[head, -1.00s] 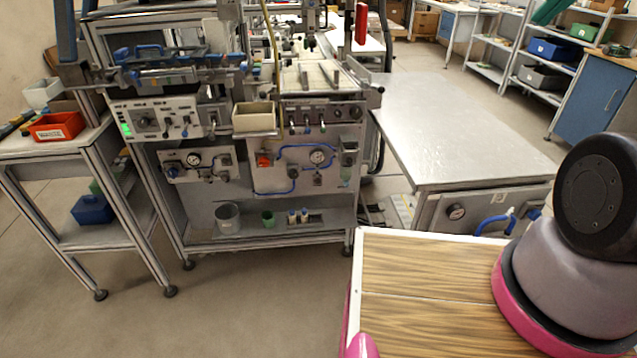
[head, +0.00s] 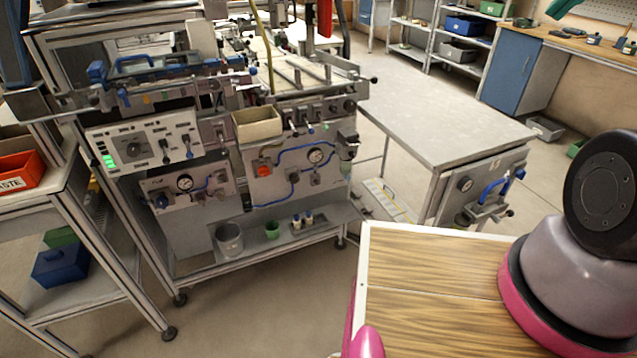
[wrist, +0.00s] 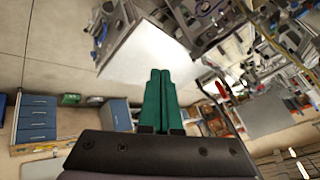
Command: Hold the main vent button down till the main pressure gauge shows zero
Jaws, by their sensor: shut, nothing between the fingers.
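In the head view the machine's lower panels carry two round gauges with blue tubing. The left gauge (head: 184,182) sits on the left lower panel, and the right gauge (head: 315,156) sits on the right lower panel near a red-orange knob (head: 264,172). I cannot tell which is the main gauge, read the needles, or pick out the vent button. My gripper (wrist: 158,72) shows in the wrist view with its two green fingers shut together and empty. It is away from the panels, and the wrist picture is turned. My gripper is out of the head view.
A metal-topped table (head: 440,115) with its own gauge (head: 465,184) stands right of the machine. A cart with a red-orange waste bin (head: 20,175) and a blue bin (head: 62,264) is at the left. Open floor lies in front of the machine.

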